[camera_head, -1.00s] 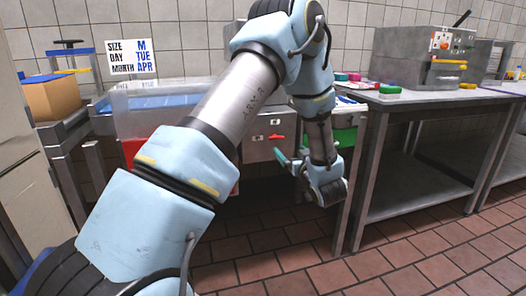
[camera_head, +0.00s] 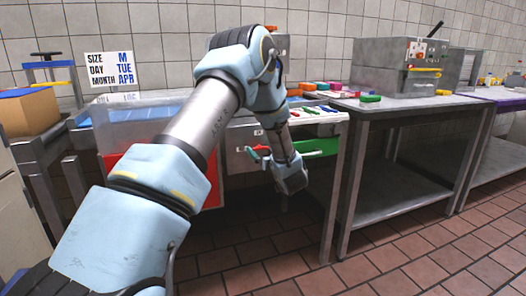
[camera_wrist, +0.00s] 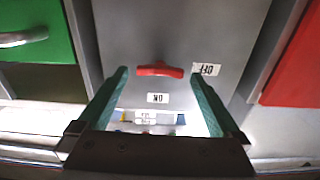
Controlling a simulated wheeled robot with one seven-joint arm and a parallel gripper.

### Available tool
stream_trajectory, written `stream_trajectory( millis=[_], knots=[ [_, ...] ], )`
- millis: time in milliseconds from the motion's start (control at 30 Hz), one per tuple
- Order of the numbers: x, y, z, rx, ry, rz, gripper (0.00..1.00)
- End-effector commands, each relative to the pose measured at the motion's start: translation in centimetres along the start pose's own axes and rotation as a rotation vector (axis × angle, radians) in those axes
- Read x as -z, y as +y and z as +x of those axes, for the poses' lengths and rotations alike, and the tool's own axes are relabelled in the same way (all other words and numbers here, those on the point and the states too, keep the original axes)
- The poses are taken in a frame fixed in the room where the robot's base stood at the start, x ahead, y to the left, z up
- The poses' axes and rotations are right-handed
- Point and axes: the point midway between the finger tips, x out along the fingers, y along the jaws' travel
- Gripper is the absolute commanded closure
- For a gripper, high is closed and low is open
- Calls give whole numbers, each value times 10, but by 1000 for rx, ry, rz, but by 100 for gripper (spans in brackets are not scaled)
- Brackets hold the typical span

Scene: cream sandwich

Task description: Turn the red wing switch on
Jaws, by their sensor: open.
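The red wing switch (camera_wrist: 160,70) sits on a grey panel (camera_wrist: 170,30) in the wrist view. Its bar lies roughly level, with its right end toward the OFF label (camera_wrist: 206,69). The ON label (camera_wrist: 157,98) is below it; both labels appear upside down. My gripper (camera_wrist: 160,76) is open, with one teal finger on each side of the switch in the picture. I see no finger touching it.
A green drawer front (camera_wrist: 28,30) with a metal handle is left of the panel in the wrist view, and a red front (camera_wrist: 295,65) is right. In the head view a grey table (camera_head: 395,105) stands to the right. Tiled floor (camera_head: 330,275) is clear in front.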

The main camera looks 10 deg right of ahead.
Motion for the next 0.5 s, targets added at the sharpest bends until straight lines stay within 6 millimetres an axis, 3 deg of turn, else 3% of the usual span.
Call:
stream_trajectory(
  millis=[133,500],
  knots=[
    [0,0,0,0,0,0,0],
    [0,0,0,0,0,0,42]
  ],
)
